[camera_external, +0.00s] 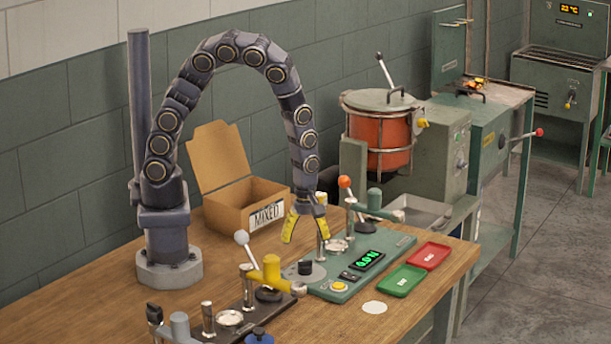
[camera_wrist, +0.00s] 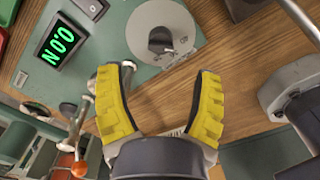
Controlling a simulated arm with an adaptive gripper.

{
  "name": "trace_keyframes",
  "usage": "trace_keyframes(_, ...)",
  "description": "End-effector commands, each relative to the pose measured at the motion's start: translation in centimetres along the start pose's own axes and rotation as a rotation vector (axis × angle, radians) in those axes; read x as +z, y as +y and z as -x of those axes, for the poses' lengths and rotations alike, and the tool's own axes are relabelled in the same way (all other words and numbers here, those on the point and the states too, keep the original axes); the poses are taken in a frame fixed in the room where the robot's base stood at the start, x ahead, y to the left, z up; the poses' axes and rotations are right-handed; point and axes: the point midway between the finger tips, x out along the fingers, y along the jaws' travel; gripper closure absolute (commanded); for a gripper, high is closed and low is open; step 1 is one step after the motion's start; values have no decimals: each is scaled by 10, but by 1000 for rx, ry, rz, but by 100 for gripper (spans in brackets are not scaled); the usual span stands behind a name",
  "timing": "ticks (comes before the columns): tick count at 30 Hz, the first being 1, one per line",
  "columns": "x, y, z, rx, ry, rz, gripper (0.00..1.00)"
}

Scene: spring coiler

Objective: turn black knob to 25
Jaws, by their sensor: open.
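The black knob (camera_external: 305,267) stands on a round grey dial disc (camera_external: 312,275) at the left end of the green machine base (camera_external: 343,287). In the wrist view the black knob (camera_wrist: 160,39) sits on the grey dial disc (camera_wrist: 180,22), beyond my fingertips. The dial markings are too small to read. My gripper (camera_external: 306,241) has yellow fingers, open and empty, pointing down above the knob and apart from it. The open gripper (camera_wrist: 157,74) also shows in the wrist view. The green display (camera_external: 367,261) reads 0.0 N.
A lever with an orange ball (camera_external: 345,182) rises behind the green base. A lever press with a yellow arm (camera_external: 268,272) stands to the left. Red (camera_external: 429,255) and green (camera_external: 403,280) trays lie to the right. An open cardboard box (camera_external: 245,207) stands behind.

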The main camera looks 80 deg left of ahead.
Motion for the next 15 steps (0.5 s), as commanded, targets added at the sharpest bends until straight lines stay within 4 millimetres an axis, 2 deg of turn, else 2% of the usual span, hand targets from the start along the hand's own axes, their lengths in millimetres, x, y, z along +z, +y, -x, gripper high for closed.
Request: trace_keyframes(15, 1, -2, -64, -5, -2, -4, 35)
